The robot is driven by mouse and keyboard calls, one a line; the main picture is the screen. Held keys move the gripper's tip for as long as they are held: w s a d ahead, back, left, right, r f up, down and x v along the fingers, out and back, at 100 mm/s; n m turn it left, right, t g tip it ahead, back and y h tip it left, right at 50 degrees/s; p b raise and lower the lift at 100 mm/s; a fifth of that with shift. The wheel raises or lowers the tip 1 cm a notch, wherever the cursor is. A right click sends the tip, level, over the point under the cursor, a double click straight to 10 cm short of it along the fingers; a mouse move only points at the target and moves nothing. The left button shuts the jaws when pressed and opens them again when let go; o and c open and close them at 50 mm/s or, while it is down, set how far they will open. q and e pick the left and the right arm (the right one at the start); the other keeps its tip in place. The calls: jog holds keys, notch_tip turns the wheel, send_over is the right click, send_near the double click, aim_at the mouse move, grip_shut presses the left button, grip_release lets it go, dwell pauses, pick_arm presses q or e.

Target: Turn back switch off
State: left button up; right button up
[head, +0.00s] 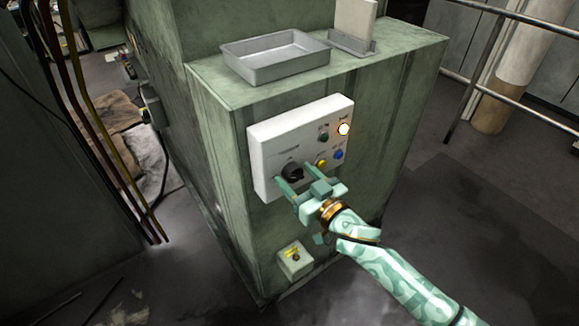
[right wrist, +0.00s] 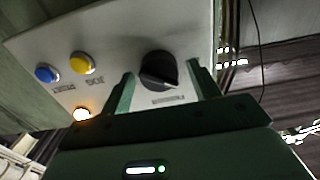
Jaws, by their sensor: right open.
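A white control panel (head: 262,135) is on the front of a green machine. Its black rotary switch (head: 293,171) sits at the panel's lower middle; it also shows in the right wrist view (right wrist: 158,70). My right gripper (head: 292,178) is open, with its two fingers on either side of the switch. I cannot tell whether the fingers touch it. In the right wrist view the white mark on the knob points toward the lower right. A lamp (head: 344,129) at the panel's upper right glows. My left gripper is not in view.
The panel also carries a yellow button (head: 321,164), a blue button (head: 338,154) and a dark green button (head: 323,137). A small box with a yellow label (head: 295,260) is lower on the machine. A grey metal tray (head: 275,57) lies on top. A railing (head: 490,75) stands at the right.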

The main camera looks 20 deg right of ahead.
jog(key=shift+w+f, duration=0.1)
jog(key=shift+f, duration=0.05)
jog(key=c, duration=1.2)
jog(key=n, duration=0.2)
jog(key=shift+n, duration=0.3)
jog(key=n+p, duration=0.1)
jog(key=n, duration=0.4)
jog(key=o, duration=1.2)
jog(key=p+v, duration=0.1)
jog(key=v, duration=0.7)
